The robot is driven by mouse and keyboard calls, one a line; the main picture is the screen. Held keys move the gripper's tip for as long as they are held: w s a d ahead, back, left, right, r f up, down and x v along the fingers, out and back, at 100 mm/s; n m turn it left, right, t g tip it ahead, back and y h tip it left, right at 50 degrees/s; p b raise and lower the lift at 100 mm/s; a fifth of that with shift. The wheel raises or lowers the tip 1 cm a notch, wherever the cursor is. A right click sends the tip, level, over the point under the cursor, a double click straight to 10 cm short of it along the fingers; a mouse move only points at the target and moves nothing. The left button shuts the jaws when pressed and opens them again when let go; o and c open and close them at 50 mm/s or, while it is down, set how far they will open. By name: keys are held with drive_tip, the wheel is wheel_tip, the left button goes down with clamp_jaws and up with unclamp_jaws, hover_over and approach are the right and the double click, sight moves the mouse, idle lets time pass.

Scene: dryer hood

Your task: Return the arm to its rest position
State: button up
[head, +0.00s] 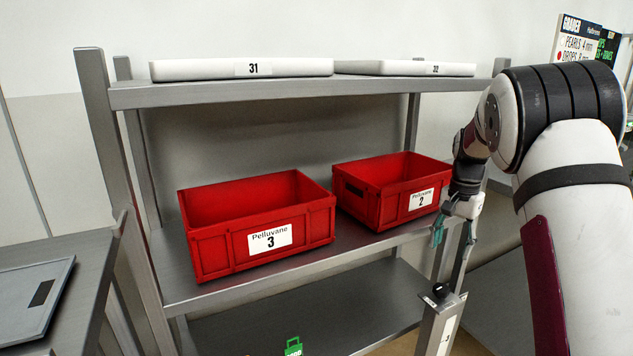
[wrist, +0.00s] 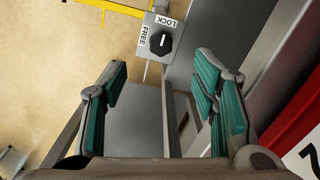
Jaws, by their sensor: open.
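My gripper (head: 450,222) is at the right end of the shelf rack in the head view, in front of the right edge of the red crate marked 2 (head: 372,203). In the wrist view my gripper (wrist: 163,95) shows its two teal-padded fingers wide apart, with nothing between them. The arm reaches in from the right side of the head view and bends down at the wrist.
A red crate marked 3 (head: 215,250) stands left of crate 2 on the middle shelf (head: 345,250). White trays 31 (head: 200,70) and 32 (head: 385,68) lie above. A post with a black FREE/LOCK knob (wrist: 161,43) stands below my gripper; the knob (head: 441,290) also shows in the head view.

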drive_tip(key=s+a+r+n, duration=0.2)
drive_tip(key=s+a+r, duration=0.25)
drive_tip(key=s, duration=0.35)
drive_tip(key=s+a+r+n, duration=0.1)
drive_tip(key=s+a+r, duration=0.35)
drive_tip(key=s, duration=0.25)
drive_tip(key=s+a+r+n, duration=0.2)
drive_tip(key=s+a+r, duration=0.2)
drive_tip(key=s+r, duration=0.3)
drive_tip(key=s+a+f+n, duration=0.2)
drive_tip(key=s+f+n, duration=0.1)
drive_tip(key=s, duration=0.9)
drive_tip(key=s+a+f+n, duration=0.2)
drive_tip(key=s+f, duration=0.1)
drive_tip(key=s, duration=0.8)
wheel_tip(320, 180, up, 20)
drive_tip(key=t+p, duration=0.4)
drive_tip(key=p, duration=1.4)
drive_tip(key=shift+a+p, duration=0.35)
drive_tip(key=shift+p, duration=0.05)
